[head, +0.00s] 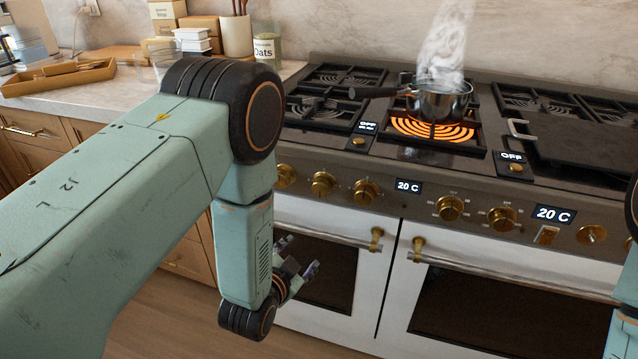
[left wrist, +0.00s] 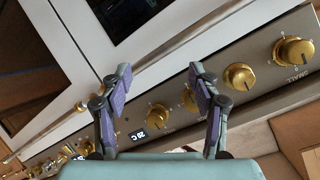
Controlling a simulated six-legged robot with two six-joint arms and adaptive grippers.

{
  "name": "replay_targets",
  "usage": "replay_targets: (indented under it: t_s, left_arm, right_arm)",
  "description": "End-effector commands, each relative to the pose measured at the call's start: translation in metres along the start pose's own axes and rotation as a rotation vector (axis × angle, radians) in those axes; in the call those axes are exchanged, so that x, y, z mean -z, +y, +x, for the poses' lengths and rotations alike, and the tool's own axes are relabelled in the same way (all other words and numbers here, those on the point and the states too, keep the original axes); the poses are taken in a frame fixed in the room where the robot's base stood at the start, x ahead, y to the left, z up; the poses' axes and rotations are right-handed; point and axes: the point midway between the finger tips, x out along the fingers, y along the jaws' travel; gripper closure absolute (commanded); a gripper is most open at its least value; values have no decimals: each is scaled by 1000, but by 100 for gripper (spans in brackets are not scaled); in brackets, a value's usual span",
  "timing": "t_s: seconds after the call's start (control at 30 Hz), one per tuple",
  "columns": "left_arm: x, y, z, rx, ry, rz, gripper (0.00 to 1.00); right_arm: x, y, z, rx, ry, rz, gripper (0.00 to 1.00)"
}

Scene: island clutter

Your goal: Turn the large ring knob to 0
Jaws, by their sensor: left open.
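The range's front panel carries a row of brass knobs, among them a left-end knob (head: 285,175), a second knob (head: 322,183) and a third knob (head: 366,190). I cannot tell which is the large ring knob; the head view's labels are too small to read. In the left wrist view, an end knob (left wrist: 293,52) has "SMALL" printed beside it, with another knob (left wrist: 240,76) along from it. My left gripper (head: 298,257) is open and empty, below the panel in front of the left oven door. Its spread fingers (left wrist: 162,80) show in the wrist view. My right gripper is out of view.
A steaming pot (head: 440,100) stands over a glowing orange burner (head: 432,130), its handle pointing left. Oven handles (head: 510,277) stick out below the panel. The counter (head: 90,105) at left holds a wooden tray (head: 60,78) and jars. Open floor lies below left.

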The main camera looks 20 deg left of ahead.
Motion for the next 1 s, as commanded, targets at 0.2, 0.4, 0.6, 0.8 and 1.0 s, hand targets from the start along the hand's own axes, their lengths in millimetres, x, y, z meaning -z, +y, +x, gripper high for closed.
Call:
replay_targets:
  t_s: [0.2,0.4,0.6,0.8,1.0]
  left_arm:
    - [77,-46,13,248,278,303,38]
    - [85,-51,12,292,299,392,38]
    - [93,-57,36,293,299,392,38]
    - [102,-63,64,290,297,391,38]
    - [108,-66,79,288,296,391,38]
  right_arm:
    - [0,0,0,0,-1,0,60]
    - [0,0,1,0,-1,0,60]
    - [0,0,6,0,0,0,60]
    - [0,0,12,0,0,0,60]
    - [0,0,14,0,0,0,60]
